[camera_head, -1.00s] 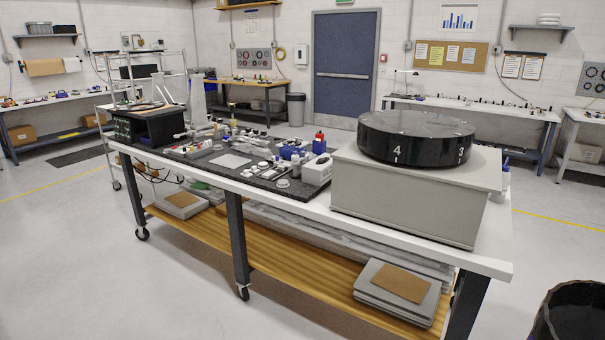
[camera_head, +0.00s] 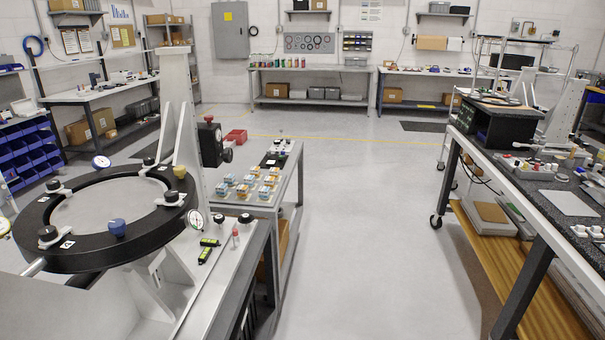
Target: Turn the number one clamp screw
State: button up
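The mirror fixture is a black ring (camera_head: 95,252) on a pale stand at the left. Clamps with black knobs sit around the ring: one at the back left (camera_head: 53,185), one at the front left (camera_head: 47,234), one at the right (camera_head: 172,196) and one at the back (camera_head: 149,162). A blue knob (camera_head: 117,228) stands on the front of the ring and a brass-coloured knob (camera_head: 180,172) on its right. Small white number tags, such as the front one (camera_head: 67,245), are too small to read surely, so I cannot tell which clamp is number one. My gripper is not in view.
Dial gauges (camera_head: 194,219) stand around the ring. A pale upright column (camera_head: 191,130) with a black handwheel unit (camera_head: 212,143) rises behind it. A cart with small boxes (camera_head: 284,190) stands beside it. The long workbench (camera_head: 537,220) is at the right, with clear floor (camera_head: 370,240) between.

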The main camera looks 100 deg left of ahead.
aim_at(172, 198)
jog(key=z, duration=3.05)
jog(key=k, duration=2.55)
jog(key=z, duration=1.45)
